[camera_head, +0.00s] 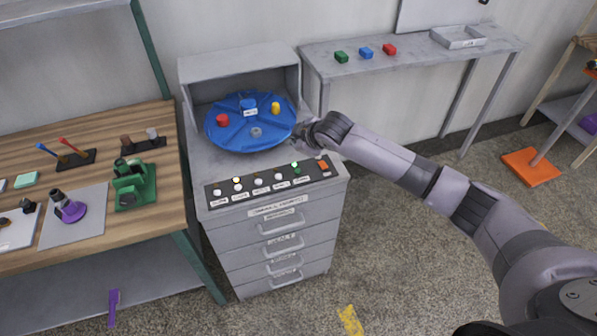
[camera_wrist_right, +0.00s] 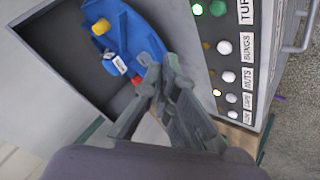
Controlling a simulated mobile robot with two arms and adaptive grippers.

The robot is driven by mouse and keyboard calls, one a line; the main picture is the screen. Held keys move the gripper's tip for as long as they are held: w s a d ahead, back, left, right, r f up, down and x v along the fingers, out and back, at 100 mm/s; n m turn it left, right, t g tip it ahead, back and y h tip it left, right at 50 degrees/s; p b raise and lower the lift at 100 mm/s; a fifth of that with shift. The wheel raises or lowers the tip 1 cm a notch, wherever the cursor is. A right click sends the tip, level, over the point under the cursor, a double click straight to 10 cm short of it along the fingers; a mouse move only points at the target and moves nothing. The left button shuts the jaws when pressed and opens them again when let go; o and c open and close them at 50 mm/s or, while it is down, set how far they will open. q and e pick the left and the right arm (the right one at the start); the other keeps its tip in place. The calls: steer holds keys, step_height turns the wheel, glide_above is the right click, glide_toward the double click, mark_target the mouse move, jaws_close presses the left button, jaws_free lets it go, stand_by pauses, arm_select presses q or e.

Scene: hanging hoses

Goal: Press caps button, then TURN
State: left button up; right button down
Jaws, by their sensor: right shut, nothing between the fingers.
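The button panel (camera_head: 270,182) lies on the front of the grey cabinet top, with a row of white buttons and a green TURN button (camera_head: 295,169). In the right wrist view the TURN button (camera_wrist_right: 218,8) has a lit green lamp beside it. The caps button (camera_wrist_right: 231,98), second from the far end, has a lit yellow lamp beside it; its small label is hard to read. My right gripper (camera_head: 300,134) is shut and empty, above the cabinet top between turntable and panel. It also shows in the right wrist view (camera_wrist_right: 162,78). My left gripper is out of view.
A blue turntable (camera_head: 222,134) carries red, blue, yellow and grey parts inside the hooded cabinet. An orange switch (camera_head: 323,166) sits at the panel's right end. A wooden bench (camera_head: 160,200) stands left, a grey shelf (camera_head: 430,57) behind right. Drawers are below.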

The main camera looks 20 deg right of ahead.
steer(key=b, duration=0.7)
glide_above(296, 172)
step_height(296, 172, down, 7)
steer(key=shift+f, duration=0.55)
stand_by(0.4)
steer(key=shift+f, duration=0.4)
